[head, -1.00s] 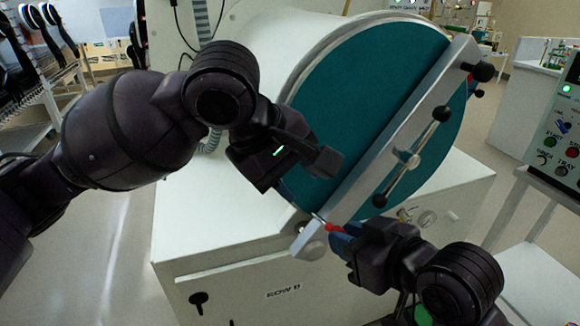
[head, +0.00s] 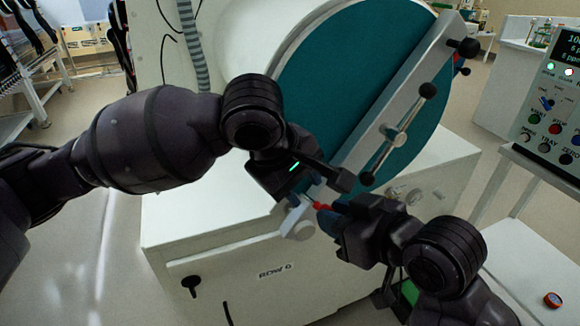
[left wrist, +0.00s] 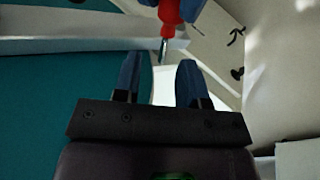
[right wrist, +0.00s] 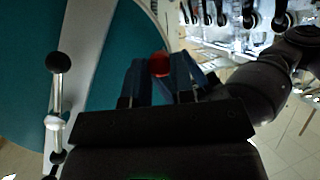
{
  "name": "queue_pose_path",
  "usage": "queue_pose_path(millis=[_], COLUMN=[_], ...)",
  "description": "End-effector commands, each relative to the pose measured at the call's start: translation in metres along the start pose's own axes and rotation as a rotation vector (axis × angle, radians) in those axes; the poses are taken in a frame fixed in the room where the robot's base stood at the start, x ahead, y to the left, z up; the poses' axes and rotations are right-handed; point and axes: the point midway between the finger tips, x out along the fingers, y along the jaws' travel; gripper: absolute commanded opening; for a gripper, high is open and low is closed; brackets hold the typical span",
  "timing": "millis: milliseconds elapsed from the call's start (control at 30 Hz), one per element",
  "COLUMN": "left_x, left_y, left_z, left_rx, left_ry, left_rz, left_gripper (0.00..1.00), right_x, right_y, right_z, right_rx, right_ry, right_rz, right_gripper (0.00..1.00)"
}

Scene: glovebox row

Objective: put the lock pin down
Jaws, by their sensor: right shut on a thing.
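The lock pin has a red grip (head: 322,207) and a thin metal shaft. My right gripper (head: 331,218) is shut on its red grip, near the lower end of the door's grey bar (head: 405,100). The red end also shows between the blue fingers in the right wrist view (right wrist: 158,64). My left gripper (head: 318,190) is just above and close to the pin. In the left wrist view its fingers (left wrist: 158,78) are apart with nothing between them. The pin's shaft (left wrist: 163,48) points toward the gap, just beyond the fingertips. Whether the shaft touches the bar is unclear.
The round teal door (head: 340,75) with its bar and black-knobbed handle (head: 398,138) stands behind the grippers. The white cabinet (head: 230,250) is below. A control panel (head: 550,115) and a white table (head: 530,270) with a small red round item (head: 552,299) are at right.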

Motion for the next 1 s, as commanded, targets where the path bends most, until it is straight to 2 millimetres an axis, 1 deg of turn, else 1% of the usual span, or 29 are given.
queue_pose_path(millis=[100,200,367,600,833,867,967,1000], left_x=[0.013,0.020,0.025,0.026,0.026,0.025,0.025,0.025], left_y=[0.001,0.000,0.000,0.000,0.000,0.000,0.001,0.001], left_z=[0.000,0.000,0.000,0.000,0.000,0.000,0.000,0.000], left_rx=[-0.001,0.000,0.000,0.001,0.001,0.001,0.001,0.001], left_ry=[0.000,0.000,0.002,0.001,0.001,0.001,0.001,0.001], left_rz=[0.000,0.000,0.001,0.001,0.001,0.001,0.002,0.002], left_gripper=[0.38,0.38,0.38,0.38,0.03,0.00,0.00,0.00], right_x=[0.000,0.000,0.000,0.000,0.000,0.000,0.000,0.000], right_y=[0.000,0.000,0.000,0.000,0.000,0.000,0.000,-0.001], right_z=[0.000,0.000,0.000,0.000,0.000,0.000,0.000,0.000], right_rx=[0.000,0.000,0.000,0.000,0.000,0.000,0.000,0.000], right_ry=[0.000,0.001,0.001,0.001,0.000,0.000,0.000,0.000], right_rz=[0.000,0.000,0.000,0.000,0.000,0.000,-0.001,-0.002], right_gripper=[0.00,0.00,0.00,0.00,0.00,0.00,0.00,0.27])
